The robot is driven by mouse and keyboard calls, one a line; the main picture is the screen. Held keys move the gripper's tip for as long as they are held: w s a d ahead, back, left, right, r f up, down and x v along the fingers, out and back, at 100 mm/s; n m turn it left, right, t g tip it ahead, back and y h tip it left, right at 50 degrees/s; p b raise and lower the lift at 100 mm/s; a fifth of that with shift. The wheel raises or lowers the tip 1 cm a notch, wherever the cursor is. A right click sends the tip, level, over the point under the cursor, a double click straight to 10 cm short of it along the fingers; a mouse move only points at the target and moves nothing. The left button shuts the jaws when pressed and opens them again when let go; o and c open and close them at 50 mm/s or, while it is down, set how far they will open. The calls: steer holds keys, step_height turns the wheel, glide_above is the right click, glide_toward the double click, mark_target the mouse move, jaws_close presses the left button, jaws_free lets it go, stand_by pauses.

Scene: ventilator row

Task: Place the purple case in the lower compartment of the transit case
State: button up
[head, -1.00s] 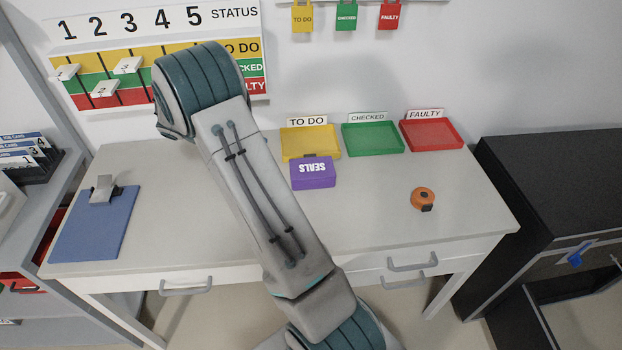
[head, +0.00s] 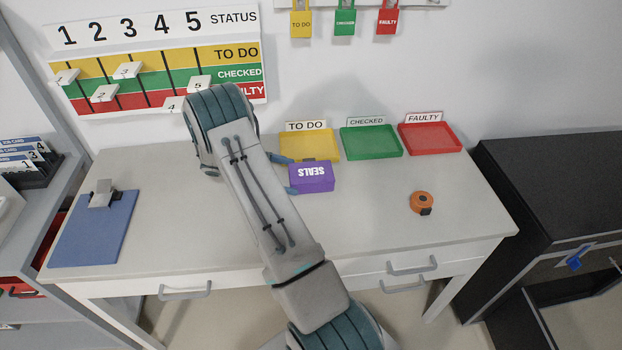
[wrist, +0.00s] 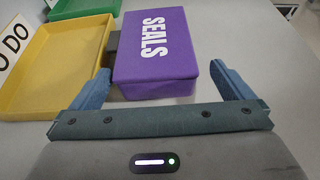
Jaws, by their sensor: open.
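The purple case (head: 311,177), marked SEALS, sits on the white table just in front of the yellow tray. In the wrist view the purple case (wrist: 157,48) lies ahead of and partly between the two blue fingers of my gripper (wrist: 168,85). My gripper is open, with one finger on each side of the near end of the case. In the head view the blue fingertips (head: 287,175) show at the left side of the case; my arm hides the rest of the gripper. The lower compartment of the transit case cannot be made out with certainty.
A yellow tray (head: 322,151), a green tray (head: 372,150) and a red tray (head: 432,146) stand along the back. An orange tape measure (head: 421,203) and a blue clipboard (head: 92,230) lie on the table. A black cabinet (head: 550,195) with a blue latch stands at the right.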

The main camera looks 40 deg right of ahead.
mark_target(302, 177)
steer(key=shift+w+f+p+x, duration=0.15)
steer(key=shift+p+x, duration=0.3)
steer(key=shift+x, duration=0.9)
steer(key=shift+w+f+p+x, duration=0.1)
steer(key=shift+p+x, duration=0.3)
steer(key=shift+x, duration=0.95)
steer(key=shift+w, duration=0.1)
steer(key=c, duration=1)
steer(key=shift+c, duration=0.6)
steer(key=shift+r, duration=0.2)
